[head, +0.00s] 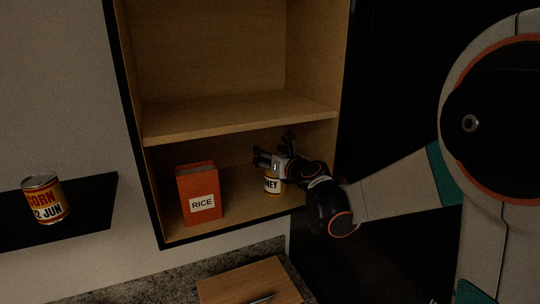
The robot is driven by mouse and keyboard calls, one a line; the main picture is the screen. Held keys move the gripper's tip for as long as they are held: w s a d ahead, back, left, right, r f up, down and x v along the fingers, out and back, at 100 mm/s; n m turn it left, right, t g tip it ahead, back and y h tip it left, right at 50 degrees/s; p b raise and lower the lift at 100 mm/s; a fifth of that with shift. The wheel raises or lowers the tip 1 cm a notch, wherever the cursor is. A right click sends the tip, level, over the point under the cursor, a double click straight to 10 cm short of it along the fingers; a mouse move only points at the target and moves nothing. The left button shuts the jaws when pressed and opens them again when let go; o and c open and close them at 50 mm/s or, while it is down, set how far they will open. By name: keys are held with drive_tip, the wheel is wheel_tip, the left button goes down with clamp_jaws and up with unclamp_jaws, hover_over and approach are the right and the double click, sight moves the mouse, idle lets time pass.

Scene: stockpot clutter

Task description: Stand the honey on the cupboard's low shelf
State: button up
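The honey (272,185) is a small container with a pale label reading "NEY" in the visible part. It is on or just above the low shelf of the cupboard (240,208), toward the right side. My gripper (272,152) is at the honey's top, reaching in from the right, and covers its upper and right parts. The fingers look spread, but whether they touch the honey is too small and dark to tell. I cannot tell whether the honey's base rests on the shelf.
A red rice box (199,193) stands on the low shelf, left of the honey. The upper shelf (235,116) is empty and close above my gripper. A corn can (45,197) stands on a dark ledge (95,204) at left. A wooden board (245,280) lies on the counter below.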

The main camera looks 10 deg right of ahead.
drive_tip(key=b+v, duration=0.1)
drive_tip(key=v, duration=1.1)
drive_tip(key=shift+s, duration=0.15)
idle(0.4)
